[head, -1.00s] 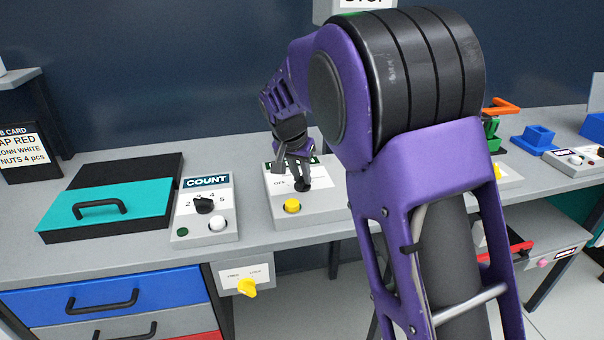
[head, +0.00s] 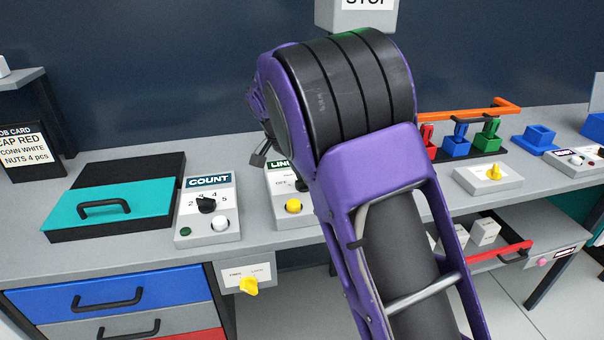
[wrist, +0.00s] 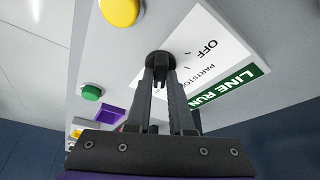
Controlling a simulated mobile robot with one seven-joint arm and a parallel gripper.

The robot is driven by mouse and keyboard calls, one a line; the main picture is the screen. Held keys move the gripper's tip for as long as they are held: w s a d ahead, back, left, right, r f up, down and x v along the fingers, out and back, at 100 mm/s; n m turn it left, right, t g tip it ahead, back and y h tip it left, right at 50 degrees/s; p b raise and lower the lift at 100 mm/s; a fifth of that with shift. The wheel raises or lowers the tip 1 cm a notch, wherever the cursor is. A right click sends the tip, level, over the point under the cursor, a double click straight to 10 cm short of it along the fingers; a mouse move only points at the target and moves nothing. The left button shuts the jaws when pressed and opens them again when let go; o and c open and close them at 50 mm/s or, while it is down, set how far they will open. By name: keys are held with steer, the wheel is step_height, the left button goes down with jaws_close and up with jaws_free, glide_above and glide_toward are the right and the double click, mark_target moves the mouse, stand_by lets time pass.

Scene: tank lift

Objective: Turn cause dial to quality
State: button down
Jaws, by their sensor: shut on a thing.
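The LINE RUN panel (head: 282,202) stands on the bench, partly hidden behind my arm. Its black dial (wrist: 160,58) sits on a white plate where OFF and part of a word starting PARTS can be read. My gripper (wrist: 160,76) is shut on this black dial, with its fingertips at the knob. In the head view my arm hides most of the gripper, and only a dark edge of the dial shows. I can read neither "cause" nor "quality" on any label in view.
The COUNT panel (head: 208,210) with its own dial stands left of the LINE RUN panel. A yellow button (head: 293,206) is on the LINE RUN panel's front. A panel with a yellow knob (head: 494,173) is to the right. A teal lid (head: 108,204) lies at left.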

steer(key=c, duration=0.8)
jaws_free()
steer(key=p+v, duration=0.2)
steer(key=v, duration=1.5)
steer(key=shift+r, duration=0.2)
steer(key=shift+r, duration=0.1)
